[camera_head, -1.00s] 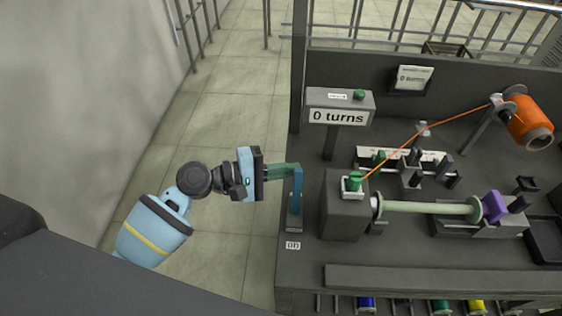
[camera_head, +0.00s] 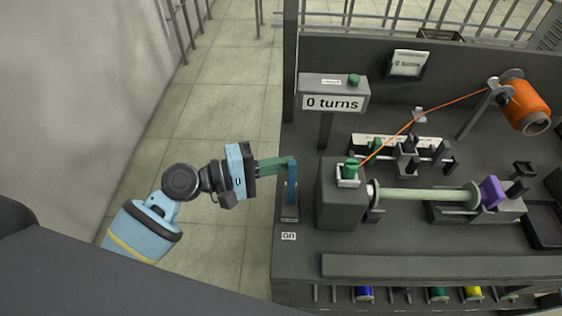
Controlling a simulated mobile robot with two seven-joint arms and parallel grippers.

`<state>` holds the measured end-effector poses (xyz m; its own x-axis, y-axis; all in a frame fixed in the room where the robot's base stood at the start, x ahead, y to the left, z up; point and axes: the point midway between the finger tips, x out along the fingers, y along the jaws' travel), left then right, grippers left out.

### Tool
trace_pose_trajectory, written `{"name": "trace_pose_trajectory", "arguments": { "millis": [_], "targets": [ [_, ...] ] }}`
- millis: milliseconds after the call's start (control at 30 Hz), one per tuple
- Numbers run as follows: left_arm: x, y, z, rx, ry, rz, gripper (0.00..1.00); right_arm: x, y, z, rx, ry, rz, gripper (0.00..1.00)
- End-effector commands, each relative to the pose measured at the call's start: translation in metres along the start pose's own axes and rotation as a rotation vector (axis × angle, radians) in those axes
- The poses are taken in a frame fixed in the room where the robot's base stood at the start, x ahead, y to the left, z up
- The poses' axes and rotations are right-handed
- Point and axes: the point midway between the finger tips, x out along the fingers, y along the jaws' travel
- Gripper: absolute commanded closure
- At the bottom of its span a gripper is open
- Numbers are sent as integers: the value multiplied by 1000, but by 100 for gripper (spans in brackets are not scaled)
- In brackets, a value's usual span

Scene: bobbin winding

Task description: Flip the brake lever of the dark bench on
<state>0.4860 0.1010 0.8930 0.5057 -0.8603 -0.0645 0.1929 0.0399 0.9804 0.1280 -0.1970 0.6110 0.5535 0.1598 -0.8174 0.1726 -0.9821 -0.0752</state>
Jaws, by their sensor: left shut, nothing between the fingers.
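The dark bench (camera_head: 300,262) fills the right half of the head view. Its blue brake lever (camera_head: 291,186) stands upright from a small grey base (camera_head: 289,212) at the bench's left edge. A white label reading "on" (camera_head: 288,236) lies in front of that base. My left gripper (camera_head: 290,161) comes in from the left with its green fingers shut and empty. Its fingertips are at the lever's top; they look to be touching it, but the exact contact is hard to tell. My right gripper is not in view.
A sign reading "0 turns" (camera_head: 333,103) stands behind the lever. The grey winder housing (camera_head: 341,200) with a green knob (camera_head: 351,168) is to its right. An orange thread runs to an orange spool (camera_head: 527,105). The floor left of the bench is clear.

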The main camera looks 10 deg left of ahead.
Motion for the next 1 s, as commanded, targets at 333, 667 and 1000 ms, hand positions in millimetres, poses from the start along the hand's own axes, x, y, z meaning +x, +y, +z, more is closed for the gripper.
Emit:
{"name": "trace_pose_trajectory", "arguments": {
  "millis": [333, 667, 1000],
  "targets": [
    [-8, -8, 24, 264, -2, 91, 100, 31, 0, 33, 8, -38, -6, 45],
    [-14, -7, 42, 450, -2, 156, 100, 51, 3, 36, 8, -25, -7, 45],
    [-17, -7, 49, 447, -2, 155, 100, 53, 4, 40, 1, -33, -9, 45]
  ]
}}
